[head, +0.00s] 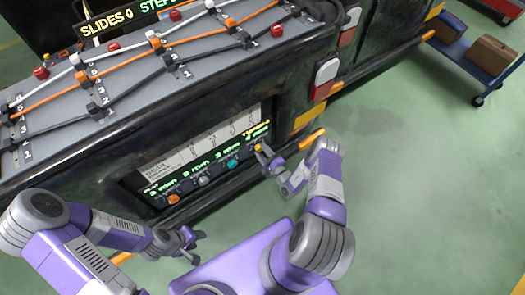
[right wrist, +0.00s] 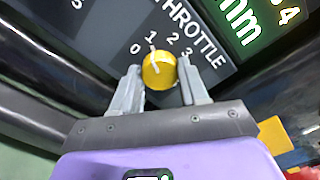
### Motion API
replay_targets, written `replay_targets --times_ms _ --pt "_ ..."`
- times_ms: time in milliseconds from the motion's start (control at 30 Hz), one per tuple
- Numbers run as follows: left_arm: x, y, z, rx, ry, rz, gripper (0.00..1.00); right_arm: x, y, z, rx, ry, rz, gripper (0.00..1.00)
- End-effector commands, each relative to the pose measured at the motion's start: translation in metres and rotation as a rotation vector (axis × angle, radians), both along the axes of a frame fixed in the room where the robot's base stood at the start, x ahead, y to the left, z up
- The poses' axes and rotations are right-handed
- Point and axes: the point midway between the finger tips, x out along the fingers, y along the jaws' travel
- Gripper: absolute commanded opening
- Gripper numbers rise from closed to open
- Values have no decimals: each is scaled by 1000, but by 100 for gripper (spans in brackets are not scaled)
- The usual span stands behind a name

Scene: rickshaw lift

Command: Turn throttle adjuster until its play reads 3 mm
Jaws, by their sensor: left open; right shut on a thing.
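The throttle adjuster is a yellow knob (right wrist: 159,70) under the word THROTTLE in the right wrist view. A dial marked 0, 1, 2, 3 surrounds it, and its white pointer line points near the 1. My right gripper (right wrist: 160,86) has a finger on each side of the knob and is shut on it. In the head view the knob (head: 259,148) is small, with my right gripper (head: 268,158) at it. Green "mm" lettering (right wrist: 240,20) is cut off in the wrist view, so its full reading is hidden. My left gripper (head: 190,241) is open and empty, away from the panel.
An orange knob (head: 173,199), a grey knob (head: 203,181) and a teal knob (head: 232,163) sit left along the panel, under green readouts that seem to show 3 mm. A cable board (head: 200,58) lies above. A blue cart (head: 460,50) stands far right; the green floor is open.

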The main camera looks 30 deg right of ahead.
Motion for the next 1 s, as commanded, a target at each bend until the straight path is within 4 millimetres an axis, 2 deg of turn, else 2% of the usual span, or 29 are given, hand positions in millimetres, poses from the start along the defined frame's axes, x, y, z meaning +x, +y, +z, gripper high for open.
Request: replay_targets --times_ms 500,1000 --pt "0 0 20 0 0 0 43 -1 -1 0 -435 -32 -4 13" --pt "0 0 26 0 0 0 43 -1 -1 -1 -600 -44 -3 13"
